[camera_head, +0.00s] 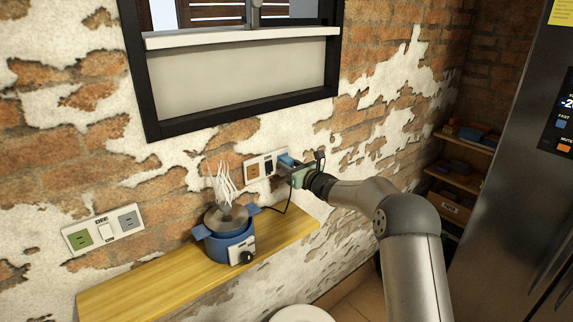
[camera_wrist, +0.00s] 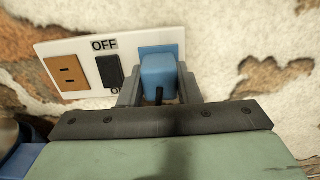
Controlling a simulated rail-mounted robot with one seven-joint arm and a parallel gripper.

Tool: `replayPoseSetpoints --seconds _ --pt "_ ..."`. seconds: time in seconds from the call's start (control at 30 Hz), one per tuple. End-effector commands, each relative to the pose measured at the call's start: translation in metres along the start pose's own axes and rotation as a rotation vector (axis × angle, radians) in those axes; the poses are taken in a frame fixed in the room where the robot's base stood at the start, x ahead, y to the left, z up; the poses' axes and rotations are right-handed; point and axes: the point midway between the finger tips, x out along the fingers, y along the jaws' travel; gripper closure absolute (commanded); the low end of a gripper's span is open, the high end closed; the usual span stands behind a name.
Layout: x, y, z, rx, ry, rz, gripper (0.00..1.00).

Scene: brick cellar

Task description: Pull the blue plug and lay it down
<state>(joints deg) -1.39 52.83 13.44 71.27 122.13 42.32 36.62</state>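The blue plug (camera_wrist: 158,75) sits in front of the blue socket (camera_wrist: 158,48) at the right end of a white wall plate; I cannot tell if it is fully seated. My gripper (camera_wrist: 159,90) has one finger on each side of the plug, close against it, and looks shut on it. The plug's black cord runs toward me between the fingers. In the head view my gripper (camera_head: 290,168) reaches the wall plate (camera_head: 265,164) and partly hides the plug. A black switch (camera_wrist: 110,71) under an "OFF" label stands left of the plug, beside an orange socket (camera_wrist: 66,71).
A blue cooker with a steaming pot (camera_head: 228,232) stands on a wooden shelf (camera_head: 160,277) below. A second wall plate (camera_head: 104,232) is at the left. The shelf has bare room left of the cooker. A fridge (camera_head: 515,180) stands at the right.

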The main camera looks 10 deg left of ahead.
Motion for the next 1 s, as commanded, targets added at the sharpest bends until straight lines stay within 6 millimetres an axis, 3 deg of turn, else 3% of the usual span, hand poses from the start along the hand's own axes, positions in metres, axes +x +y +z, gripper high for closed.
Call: replayPoseSetpoints --seconds 1.0 --pt "-0.037 -0.001 -0.001 0.0 0.0 -0.001 1.0"
